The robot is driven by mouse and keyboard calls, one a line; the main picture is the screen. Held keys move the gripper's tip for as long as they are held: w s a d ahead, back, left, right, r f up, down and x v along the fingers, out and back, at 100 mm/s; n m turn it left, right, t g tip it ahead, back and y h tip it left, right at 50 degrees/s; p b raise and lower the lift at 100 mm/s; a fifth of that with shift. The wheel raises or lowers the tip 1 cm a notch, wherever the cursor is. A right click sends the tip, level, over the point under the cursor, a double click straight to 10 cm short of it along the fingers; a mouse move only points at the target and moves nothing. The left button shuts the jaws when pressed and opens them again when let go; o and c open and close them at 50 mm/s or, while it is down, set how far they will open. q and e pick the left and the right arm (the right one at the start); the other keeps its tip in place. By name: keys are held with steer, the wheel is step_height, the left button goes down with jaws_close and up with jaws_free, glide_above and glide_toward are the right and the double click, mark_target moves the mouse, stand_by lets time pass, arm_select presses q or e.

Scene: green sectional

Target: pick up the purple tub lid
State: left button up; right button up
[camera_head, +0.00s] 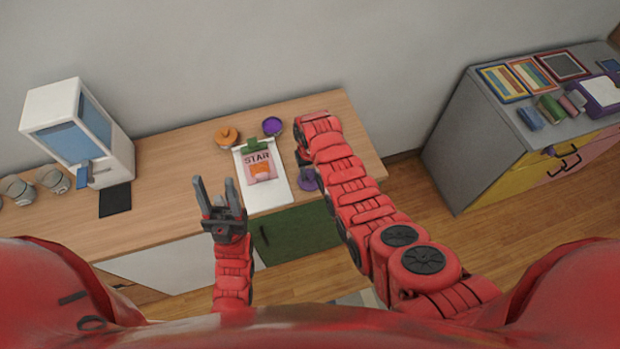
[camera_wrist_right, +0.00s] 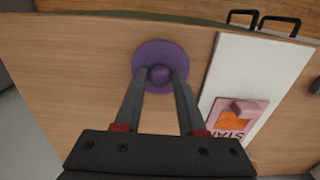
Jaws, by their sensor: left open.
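The purple tub lid (camera_wrist_right: 160,52) is a round disc with a ball-shaped knob (camera_wrist_right: 160,74). It is over the wooden counter near its front edge; in the head view the lid (camera_head: 309,184) is partly hidden by my right arm. My right gripper (camera_wrist_right: 160,78) has one fingertip on each side of the knob, very close to it; I cannot tell whether they press on it. My left gripper (camera_head: 217,190) is open and empty, above the counter's front edge. A purple-topped round tub (camera_head: 272,126) stands at the back of the counter.
A white board (camera_head: 270,199) with a pink "STAR" packet (camera_head: 260,167) lies left of the lid. An orange-lidded pot (camera_head: 227,136) stands behind it. A white dispenser (camera_head: 120,150), glass jars (camera_head: 53,180) and black mat (camera_head: 115,201) are at left. A grey-topped cabinet (camera_head: 465,120) stands right.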

jaws_close()
